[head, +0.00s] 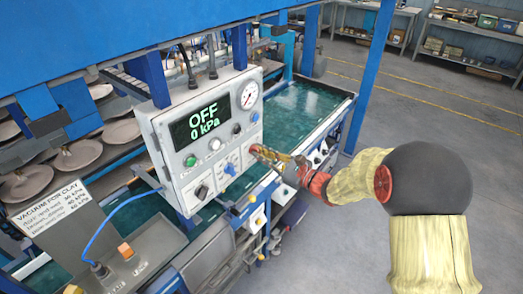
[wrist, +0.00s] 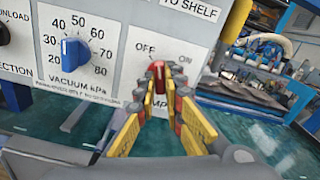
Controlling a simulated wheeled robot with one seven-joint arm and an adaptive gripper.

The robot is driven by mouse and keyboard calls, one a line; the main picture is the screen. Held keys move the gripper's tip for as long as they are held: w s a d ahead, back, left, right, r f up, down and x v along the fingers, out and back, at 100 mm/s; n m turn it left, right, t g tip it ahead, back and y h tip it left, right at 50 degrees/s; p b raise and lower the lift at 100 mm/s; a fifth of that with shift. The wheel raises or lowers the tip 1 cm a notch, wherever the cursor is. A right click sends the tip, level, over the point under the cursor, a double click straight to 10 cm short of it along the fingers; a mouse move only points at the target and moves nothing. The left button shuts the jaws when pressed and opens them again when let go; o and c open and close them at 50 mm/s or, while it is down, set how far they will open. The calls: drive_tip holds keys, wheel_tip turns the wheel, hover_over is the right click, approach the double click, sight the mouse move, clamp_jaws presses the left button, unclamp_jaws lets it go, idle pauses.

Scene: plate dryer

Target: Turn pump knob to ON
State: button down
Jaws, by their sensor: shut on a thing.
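The control box (head: 175,135) shows OFF and 0 kPa on its screen (head: 200,122). The red pump knob (wrist: 158,72) sits below the OFF and ON labels in the wrist view and looks roughly upright; its exact pointing is hard to tell. My gripper (wrist: 162,98), with yellow fingers and grey-red tips, is shut on the knob, one finger on each side. In the head view my gripper (head: 258,151) reaches the box's lower right from the right and hides the knob.
A blue vacuum dial (wrist: 75,50) marked in kPa is left of the pump knob. A pressure gauge (head: 249,95) sits at the box's upper right. A sign (head: 48,207) stands at lower left. The grey floor at right (head: 440,115) is clear.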

drive_tip(key=m+p, duration=0.4)
drive_tip(key=m, duration=0.2)
drive_tip(key=shift+r+p, duration=0.15)
drive_tip(key=shift+p, duration=0.25)
drive_tip(key=m+p, duration=0.2)
drive_tip(key=m, duration=0.1)
drive_tip(key=shift+m+p, duration=0.35)
drive_tip(key=shift+m, duration=0.05)
drive_tip(key=shift+m+p, duration=1.05)
drive_tip(key=shift+m, duration=0.35)
drive_tip(key=c, duration=1.9)
unclamp_jaws()
